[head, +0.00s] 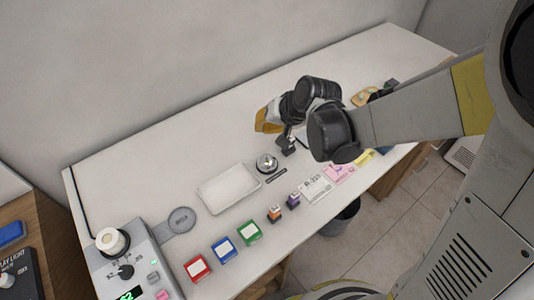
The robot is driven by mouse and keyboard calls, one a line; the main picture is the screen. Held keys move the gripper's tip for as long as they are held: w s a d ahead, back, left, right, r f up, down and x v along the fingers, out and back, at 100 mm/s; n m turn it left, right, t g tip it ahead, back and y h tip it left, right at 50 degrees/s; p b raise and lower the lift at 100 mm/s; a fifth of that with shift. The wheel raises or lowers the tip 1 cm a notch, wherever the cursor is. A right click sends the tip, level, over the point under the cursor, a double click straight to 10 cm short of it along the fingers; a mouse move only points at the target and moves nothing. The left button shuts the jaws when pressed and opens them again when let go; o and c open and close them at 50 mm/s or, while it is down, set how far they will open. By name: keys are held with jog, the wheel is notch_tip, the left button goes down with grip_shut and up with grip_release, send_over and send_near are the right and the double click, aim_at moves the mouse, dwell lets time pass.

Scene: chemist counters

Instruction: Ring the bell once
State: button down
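The bell (267,162) is a small silver dome on a dark base. It stands upright on the white counter (150,165), just right of a white tray. My gripper (286,147) hangs from my arm above the counter, with its dark fingertips just right of the bell and slightly higher in the picture. I see no clear contact between them. The fingers show small and dark, so I cannot tell whether they are open or shut. Nothing is clearly held.
The white tray (229,188) lies left of the bell. Red (198,268), blue (225,249) and green (249,232) boxes line the front edge. Small bottles (275,213) and paper cards (316,188) lie further right. A grey device (135,265) stands at the left. Behind the bell is clear.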

jog(key=b, duration=0.7)
send_over(264, 157)
jog(key=shift+f, duration=4.2)
jog(key=shift+f, duration=0.45)
jog(key=shift+f+b, duration=0.45)
jog(key=shift+b, duration=0.25)
jog(key=shift+r+p, duration=0.7)
jog(key=shift+r, duration=0.2)
jog(key=shift+r, duration=0.1)
notch_tip(264, 157, up, 5)
jog(key=p, duration=0.4)
